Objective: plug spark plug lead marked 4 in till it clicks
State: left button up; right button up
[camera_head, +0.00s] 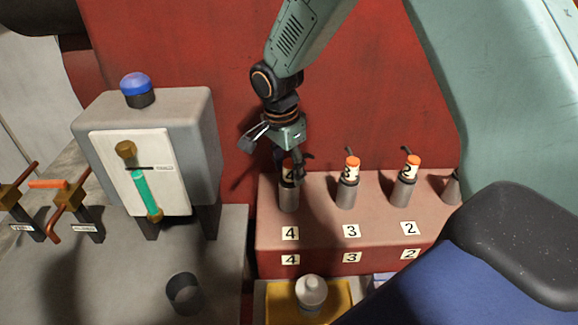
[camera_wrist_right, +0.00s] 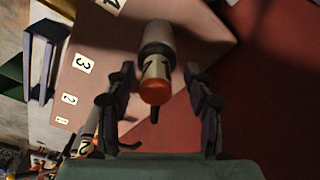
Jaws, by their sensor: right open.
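The lead marked 4 (camera_head: 288,172) stands on the leftmost grey post (camera_head: 288,197) of the red engine block. Its mark is partly covered by my fingers. My right gripper (camera_head: 293,165) is open, coming down from above with its fingers around the lead. In the right wrist view the lead's orange cap (camera_wrist_right: 155,92) and pale marked band are between the two open fingers (camera_wrist_right: 160,74), with a gap on each side. I cannot tell how deep the lead sits on the post. My left gripper is not in view.
Leads 3 (camera_head: 351,168) and 2 (camera_head: 410,167) stand on posts to the right. Number plates mark the block (camera_head: 320,232). A grey box with a blue dome (camera_head: 138,86) is at left, beside valve handles (camera_head: 70,195). A dark cup (camera_head: 184,293) stands in front.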

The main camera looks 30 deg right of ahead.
aim_at(283, 180)
jog(key=shift+s+r, duration=0.1)
jog(key=shift+r, duration=0.3)
jog(key=r, duration=0.3)
jog(key=a+r, duration=0.1)
jog(key=r, duration=0.6)
jog(key=shift+a, duration=0.15)
jog(key=shift+r, duration=0.55)
